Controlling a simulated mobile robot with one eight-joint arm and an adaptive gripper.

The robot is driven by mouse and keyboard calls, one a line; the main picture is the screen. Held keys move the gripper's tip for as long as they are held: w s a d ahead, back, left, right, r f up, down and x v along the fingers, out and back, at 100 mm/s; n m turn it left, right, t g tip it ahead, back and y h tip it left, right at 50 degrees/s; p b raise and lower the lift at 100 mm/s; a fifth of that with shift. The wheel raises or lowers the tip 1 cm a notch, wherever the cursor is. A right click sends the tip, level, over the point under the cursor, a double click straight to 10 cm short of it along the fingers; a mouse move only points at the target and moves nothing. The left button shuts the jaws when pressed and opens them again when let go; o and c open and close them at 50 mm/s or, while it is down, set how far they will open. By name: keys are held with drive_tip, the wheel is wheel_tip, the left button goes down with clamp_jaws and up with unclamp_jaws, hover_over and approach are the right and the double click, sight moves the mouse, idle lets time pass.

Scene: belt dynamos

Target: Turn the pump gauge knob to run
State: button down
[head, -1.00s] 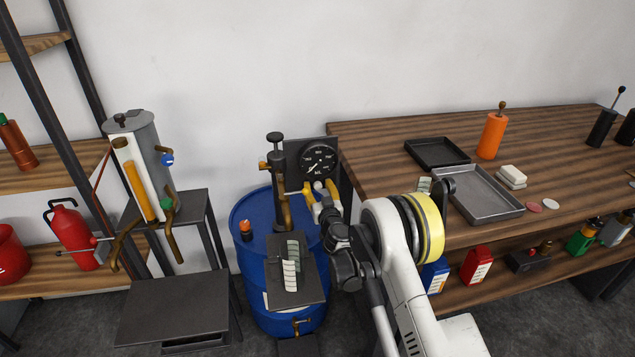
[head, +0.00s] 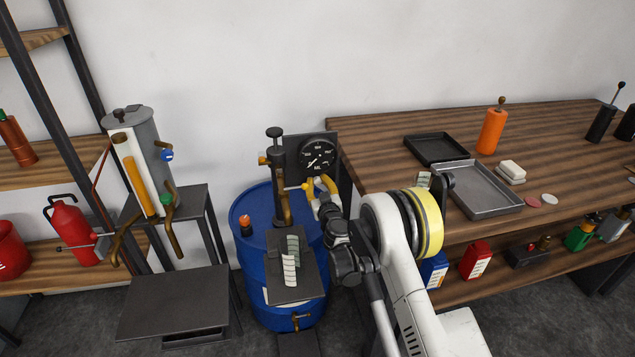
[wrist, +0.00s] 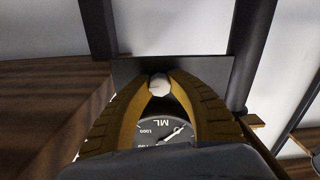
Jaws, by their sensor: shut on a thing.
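The pump gauge (head: 318,154) has a round black dial with white marks on a dark square plate, behind the blue drum. Its dial shows upside down and partly covered in the wrist view (wrist: 165,130). A small pale round knob (wrist: 159,86) sits by the dial's edge on the plate. My gripper (head: 314,184) is just below the dial in the head view, where its yellow fingers hide the knob. In the wrist view my gripper (wrist: 159,84) is shut on the knob, one fingertip at each side. I cannot read the knob's setting.
The pump column (head: 279,180) stands left of my gripper on the blue drum (head: 250,225). A dark plate (head: 310,275) with pale pieces lies in front. The wooden bench (head: 375,160), with trays, is close on the right. A grey stand (head: 175,305) is left.

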drive_tip(key=n, duration=0.5)
drive_tip(key=shift+n, duration=0.4)
idle(0.3)
drive_tip(key=c, duration=1.2)
unclamp_jaws()
drive_tip(key=v, duration=0.7)
drive_tip(key=shift+s, duration=0.25)
